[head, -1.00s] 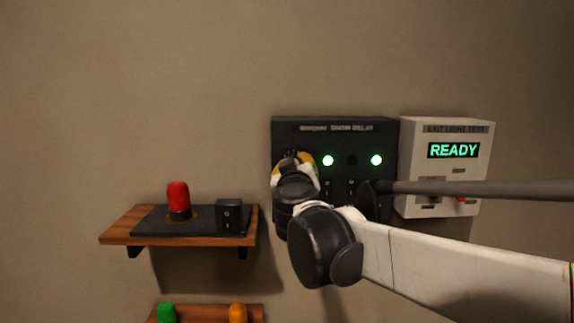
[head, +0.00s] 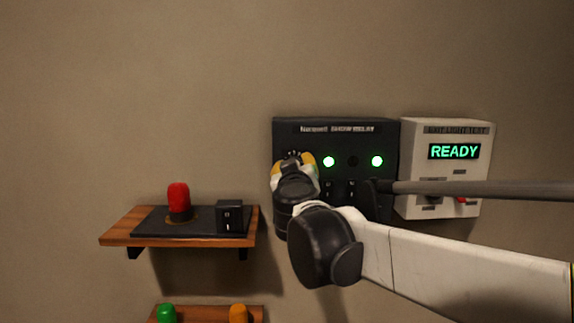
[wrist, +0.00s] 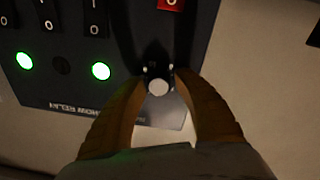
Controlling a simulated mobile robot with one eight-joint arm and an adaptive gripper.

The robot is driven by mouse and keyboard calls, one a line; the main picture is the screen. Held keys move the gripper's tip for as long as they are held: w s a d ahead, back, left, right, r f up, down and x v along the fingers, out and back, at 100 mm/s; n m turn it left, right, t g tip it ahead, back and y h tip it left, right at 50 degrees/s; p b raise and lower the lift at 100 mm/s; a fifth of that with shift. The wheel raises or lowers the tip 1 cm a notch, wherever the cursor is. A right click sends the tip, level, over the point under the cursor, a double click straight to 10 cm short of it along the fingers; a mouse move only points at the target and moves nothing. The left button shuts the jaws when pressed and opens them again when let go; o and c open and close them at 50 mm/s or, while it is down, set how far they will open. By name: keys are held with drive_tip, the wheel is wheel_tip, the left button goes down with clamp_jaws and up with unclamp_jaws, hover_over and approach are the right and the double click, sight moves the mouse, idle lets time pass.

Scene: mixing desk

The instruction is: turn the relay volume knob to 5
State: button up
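The dark relay box (head: 335,128) is on the wall at the centre right in the head view. Its volume knob (wrist: 158,86), dark with a pale round cap, shows in the wrist view; in the head view my gripper hides it. My gripper (head: 292,158) is at the box's left part, and its orange fingers (wrist: 160,76) lie on both sides of the knob, seemingly touching it. The knob's scale and pointer setting cannot be read.
Two green lamps (head: 328,161) (wrist: 101,71) and several rocker switches (wrist: 46,14) are beside the knob. A pale box (head: 410,160) reading READY adjoins on the right. A wooden shelf (head: 118,236) with a red-capped device (head: 178,196) is at lower left.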

drive_tip(key=shift+s, duration=0.1)
drive_tip(key=s, duration=1.2)
drive_tip(key=shift+a+f, duration=0.2)
drive_tip(key=shift+a, duration=0.05)
drive_tip(key=shift+w+f, duration=0.1)
drive_tip(key=s+d+f+m+g+h+b, duration=0.1)
drive_tip(key=s+d+f+g+b, duration=0.3)
drive_tip(key=f, duration=0.6)
drive_tip(key=s+d+f+m+h+b, duration=0.1)
drive_tip(key=d+f+b, duration=0.5)
drive_tip(key=f, duration=0.3)
drive_tip(key=s+d+f+m+g+h+b, duration=0.1)
drive_tip(key=s+d+f+g+b, duration=0.15)
drive_tip(key=d+f+b, duration=0.55)
drive_tip(key=s+a+f+g+y+b, duration=0.1)
drive_tip(key=s+f+b, duration=0.3)
drive_tip(key=f, duration=0.7)
drive_tip(key=s+a+f+g+y+b, duration=0.1)
drive_tip(key=s+f+b, duration=0.3)
drive_tip(key=f, duration=0.6)
drive_tip(key=s+f+g+y+b, duration=0.2)
drive_tip(key=s+f+b, duration=0.3)
drive_tip(key=f, duration=0.6)
drive_tip(key=shift+s+a+f+g, duration=0.3)
drive_tip(key=shift+s+a+g, duration=0.1)
drive_tip(key=shift+s, duration=0.45)
